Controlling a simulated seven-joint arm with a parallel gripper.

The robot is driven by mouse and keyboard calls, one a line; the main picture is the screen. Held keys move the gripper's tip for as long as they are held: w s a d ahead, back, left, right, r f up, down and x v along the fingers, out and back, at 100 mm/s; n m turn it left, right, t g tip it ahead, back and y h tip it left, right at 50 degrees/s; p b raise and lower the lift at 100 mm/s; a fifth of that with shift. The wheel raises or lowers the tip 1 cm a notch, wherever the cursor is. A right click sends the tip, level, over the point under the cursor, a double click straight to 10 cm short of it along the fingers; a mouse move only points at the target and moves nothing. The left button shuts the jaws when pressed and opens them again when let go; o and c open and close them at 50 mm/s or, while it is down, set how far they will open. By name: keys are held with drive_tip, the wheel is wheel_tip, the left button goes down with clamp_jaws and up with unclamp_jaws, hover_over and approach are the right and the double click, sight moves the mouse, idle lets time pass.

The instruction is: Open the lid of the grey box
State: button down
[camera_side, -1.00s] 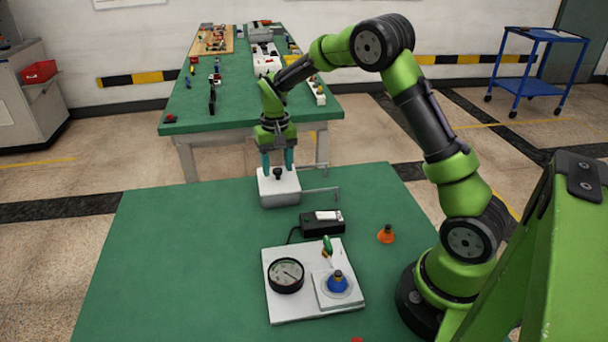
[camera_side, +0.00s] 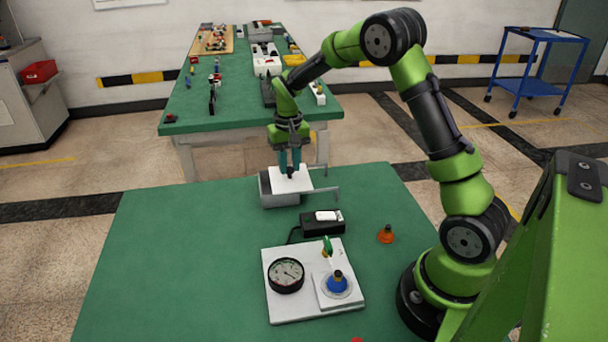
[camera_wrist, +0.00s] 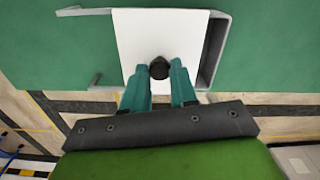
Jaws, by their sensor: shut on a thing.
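The grey box (camera_side: 277,201) stands near the far edge of the green table. Its white lid (camera_side: 300,183) sits shifted to the right of the box, so the box's left part shows uncovered. In the wrist view the lid (camera_wrist: 140,35) fills the middle, with a grey box wall (camera_wrist: 216,50) showing along its right side. My gripper (camera_side: 289,168) is above the lid, fingers pointing down. The wrist view shows its teal fingers (camera_wrist: 160,75) shut on the lid's black knob (camera_wrist: 159,67).
Two thin grey rails (camera_side: 324,189) stick out to the right of the box. In front are a black device (camera_side: 321,223), a white plate (camera_side: 290,310) with a dial gauge (camera_side: 286,275) and blue knob (camera_side: 337,284), and an orange cone (camera_side: 386,234). The table's left side is clear.

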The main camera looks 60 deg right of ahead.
drive_tip(key=s+d, duration=0.3)
drive_tip(key=d, duration=0.1)
drive_tip(key=shift+s, duration=0.35)
drive_tip(key=c, duration=0.9)
unclamp_jaws()
drive_tip(key=shift+r, duration=0.15)
wheel_tip(320, 180, up, 17)
drive_tip(key=shift+f, duration=0.15)
